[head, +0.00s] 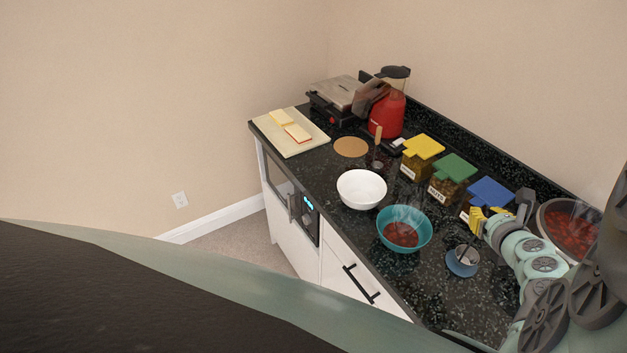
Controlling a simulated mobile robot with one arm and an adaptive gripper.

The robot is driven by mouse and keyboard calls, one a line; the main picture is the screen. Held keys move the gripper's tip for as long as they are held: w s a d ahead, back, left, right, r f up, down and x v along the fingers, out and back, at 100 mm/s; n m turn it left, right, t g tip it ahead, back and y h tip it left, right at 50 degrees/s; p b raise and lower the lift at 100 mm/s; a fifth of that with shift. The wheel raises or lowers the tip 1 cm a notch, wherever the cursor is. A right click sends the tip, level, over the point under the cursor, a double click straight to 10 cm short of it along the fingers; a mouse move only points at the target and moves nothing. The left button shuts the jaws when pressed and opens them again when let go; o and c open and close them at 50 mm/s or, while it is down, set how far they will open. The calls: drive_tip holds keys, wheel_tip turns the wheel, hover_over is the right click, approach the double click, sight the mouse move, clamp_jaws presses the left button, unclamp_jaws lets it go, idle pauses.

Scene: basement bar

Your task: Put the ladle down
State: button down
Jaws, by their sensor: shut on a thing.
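My gripper (487,217), with yellow fingertips, is over the right part of the counter, in front of the blue-lidded jar. It is shut on the ladle (463,263), whose blue-grey bowl shows below and left of the fingers. A thin dark handle runs from the bowl up toward the fingers; the grip itself is partly hidden. The ladle's bowl is right of a teal bowl (385,240) of steaming red food. I cannot tell whether the ladle touches the counter (440,305).
A pot (570,228) of red food stands right, partly behind my arm. Jars with yellow (424,146), green (455,167) and blue (491,191) lids line the back. A white bowl (361,188) stands left of the teal bowl. Speckled counter near the front edge is clear.

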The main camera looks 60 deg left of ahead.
drive_tip(key=shift+s+a, duration=0.1)
drive_tip(key=shift+a, duration=0.05)
drive_tip(key=shift+f+b, duration=0.25)
drive_tip(key=shift+b, duration=0.05)
drive_tip(key=c, duration=1)
unclamp_jaws()
drive_tip(key=shift+r, duration=0.1)
drive_tip(key=shift+c, duration=0.2)
